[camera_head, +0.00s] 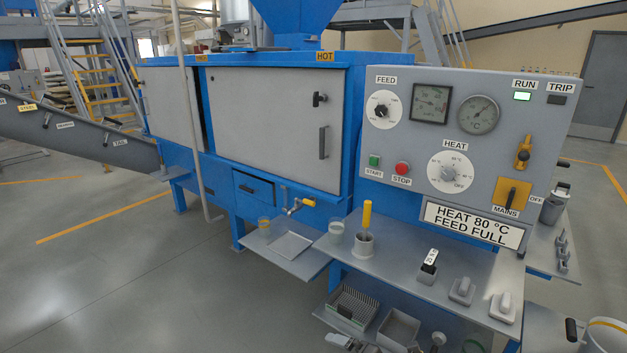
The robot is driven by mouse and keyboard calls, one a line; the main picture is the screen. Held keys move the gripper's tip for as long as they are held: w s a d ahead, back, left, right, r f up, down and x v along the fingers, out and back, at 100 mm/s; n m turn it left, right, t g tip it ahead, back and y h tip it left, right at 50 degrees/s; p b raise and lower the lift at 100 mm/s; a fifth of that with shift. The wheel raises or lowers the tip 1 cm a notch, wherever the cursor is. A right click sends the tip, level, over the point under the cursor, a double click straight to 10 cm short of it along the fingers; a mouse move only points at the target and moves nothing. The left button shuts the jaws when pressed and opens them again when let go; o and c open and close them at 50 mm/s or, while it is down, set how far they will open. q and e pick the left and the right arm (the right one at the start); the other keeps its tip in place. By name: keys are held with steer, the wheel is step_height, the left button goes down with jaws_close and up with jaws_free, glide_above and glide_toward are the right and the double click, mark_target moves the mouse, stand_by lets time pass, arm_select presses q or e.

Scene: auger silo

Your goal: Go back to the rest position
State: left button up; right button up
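Neither of my grippers can be made out in the head view. The grey control panel (465,150) stands at the right, with its RUN lamp (522,96) lit green and its TRIP lamp (556,99) dark. A sign (472,226) below reads "HEAT 80 °C FEED FULL". The blue machine (350,120) has its large grey door (275,125) closed or nearly so.
A small side tray (292,245) juts out to the left. Lower bins (398,328) sit below. Floor at left (120,270) is clear.

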steer(key=s+d+f+m+g+h, duration=0.25)
steer(key=s+d+m, duration=0.35)
steer(key=s+m, duration=0.3)
steer(key=s+d+f+m+g+h, duration=0.1)
steer(key=s+d+f+m+h, duration=0.3)
steer(key=s+m, duration=0.5)
steer(key=s+d+f+m+g+h, duration=0.1)
steer(key=s+d+f+m+g, duration=0.15)
steer(key=s+d+m, duration=0.55)
step_height(320, 180, down, 25)
steer(key=s+d+f+g+b, duration=0.1)
steer(key=s+d+f, duration=0.2)
steer(key=s+f, duration=1.4)
steer(key=shift+s+f+g, duration=0.25)
steer(key=shift+f+g, duration=0.05)
steer(key=shift+f, duration=0.4)
steer(key=shift+h+b, duration=0.25)
steer(key=shift+b, duration=0.05)
